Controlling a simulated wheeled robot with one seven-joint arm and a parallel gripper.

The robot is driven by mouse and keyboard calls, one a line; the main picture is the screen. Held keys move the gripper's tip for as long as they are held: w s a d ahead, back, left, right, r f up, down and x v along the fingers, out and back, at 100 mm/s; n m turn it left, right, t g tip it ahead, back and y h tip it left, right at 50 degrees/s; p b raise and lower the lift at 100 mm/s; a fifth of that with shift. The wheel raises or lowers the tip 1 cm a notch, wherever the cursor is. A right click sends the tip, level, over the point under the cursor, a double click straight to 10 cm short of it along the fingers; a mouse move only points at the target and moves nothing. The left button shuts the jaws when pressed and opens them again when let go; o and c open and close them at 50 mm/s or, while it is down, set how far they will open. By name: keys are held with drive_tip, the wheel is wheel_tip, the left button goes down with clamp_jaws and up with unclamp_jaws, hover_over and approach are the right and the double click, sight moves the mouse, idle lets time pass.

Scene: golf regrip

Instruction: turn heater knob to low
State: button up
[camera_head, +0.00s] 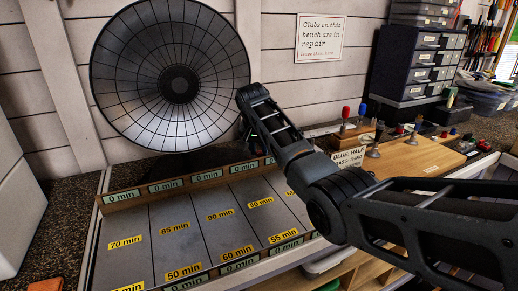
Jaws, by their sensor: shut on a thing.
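The heater (140,75) is a large round dish with a wire grille and a dark centre, standing at the back left against the wall. Its dark base (195,158) shows partly below the dish. My arm reaches in from the right, and its far end is at the dish's lower right edge. My gripper (246,136) is there, mostly hidden behind my own arm link, shut on what seems to be the heater's knob. The knob, its marks and the fingertips are hidden, so I cannot read the knob's setting.
A grey tray (180,258) with yellow minute labels and a wooden rail (150,195) lies in front of the heater. A wooden board (405,158) with coloured-handled tools stands at right, partly behind my arm. Drawer units (405,62) stand at the back right.

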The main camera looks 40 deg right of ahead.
drive_tip(key=shift+r, duration=0.1)
drive_tip(key=o, duration=1)
drive_tip(key=shift+o, duration=0.2)
